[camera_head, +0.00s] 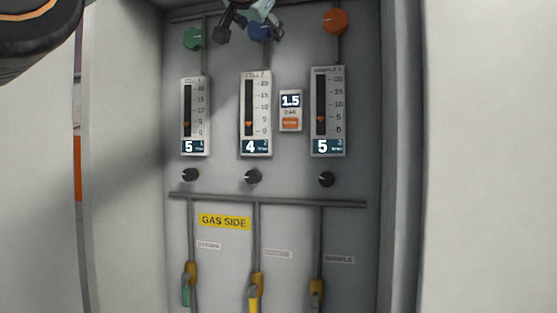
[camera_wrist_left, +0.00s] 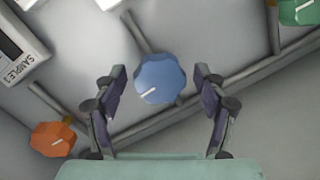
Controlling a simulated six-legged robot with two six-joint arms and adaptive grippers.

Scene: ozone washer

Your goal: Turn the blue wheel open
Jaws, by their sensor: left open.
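The blue wheel (camera_head: 259,31) is a knob on the upper middle of the grey panel, partly hidden behind my left gripper (camera_head: 248,18) in the head view. In the left wrist view the blue wheel (camera_wrist_left: 161,79) shows whole, with a white pointer line. My left gripper (camera_wrist_left: 160,105) is open, with one finger on each side of the wheel and gaps visible between the fingers and the wheel. I cannot tell from these views how far the fingertips are from the panel. My right gripper is not in view.
A green wheel (camera_head: 193,38) is left of the blue one and an orange wheel (camera_head: 335,21) is right of it. Below are gauges, such as the middle one (camera_head: 256,114), a pressure display (camera_head: 290,101) and small black knobs (camera_head: 252,177). Pipes run close behind the wheels.

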